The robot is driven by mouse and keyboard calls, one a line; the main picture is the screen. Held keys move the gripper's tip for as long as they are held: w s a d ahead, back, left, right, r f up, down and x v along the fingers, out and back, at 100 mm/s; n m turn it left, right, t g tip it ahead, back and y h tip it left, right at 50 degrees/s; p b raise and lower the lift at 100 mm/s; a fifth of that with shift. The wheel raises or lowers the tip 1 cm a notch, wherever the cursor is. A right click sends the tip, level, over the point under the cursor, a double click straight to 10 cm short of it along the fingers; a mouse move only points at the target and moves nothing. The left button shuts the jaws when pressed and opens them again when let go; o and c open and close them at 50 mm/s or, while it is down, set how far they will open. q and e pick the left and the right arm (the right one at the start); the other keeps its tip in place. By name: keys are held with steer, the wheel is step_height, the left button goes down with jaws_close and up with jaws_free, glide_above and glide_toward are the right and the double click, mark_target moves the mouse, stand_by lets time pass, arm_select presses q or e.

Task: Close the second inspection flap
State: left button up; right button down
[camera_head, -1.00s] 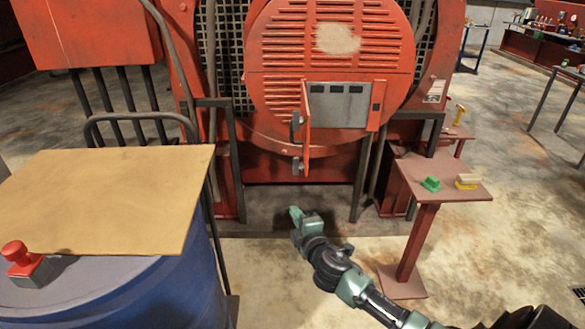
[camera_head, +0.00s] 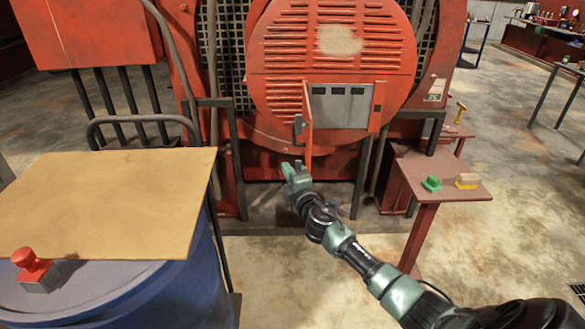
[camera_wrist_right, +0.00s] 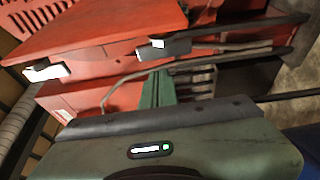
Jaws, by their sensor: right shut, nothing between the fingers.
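The inspection flap (camera_head: 308,125) is a red panel that stands open, seen nearly edge-on at the left side of a grey recess (camera_head: 340,106) in the round red engine cover. A small dark block (camera_head: 298,123) sits on the flap's left face. My right gripper (camera_head: 291,168) is shut and empty, just below and left of the flap's lower end; I cannot tell whether it touches. My left gripper is out of view.
A blue drum (camera_head: 170,300) with a tan board (camera_head: 105,200) and a red button (camera_head: 31,265) stands at the left. Dark frame posts (camera_head: 362,175) flank the engine's lower part.

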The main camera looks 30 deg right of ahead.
steer(key=shift+s+d, duration=0.45)
steer(key=shift+d, duration=0.2)
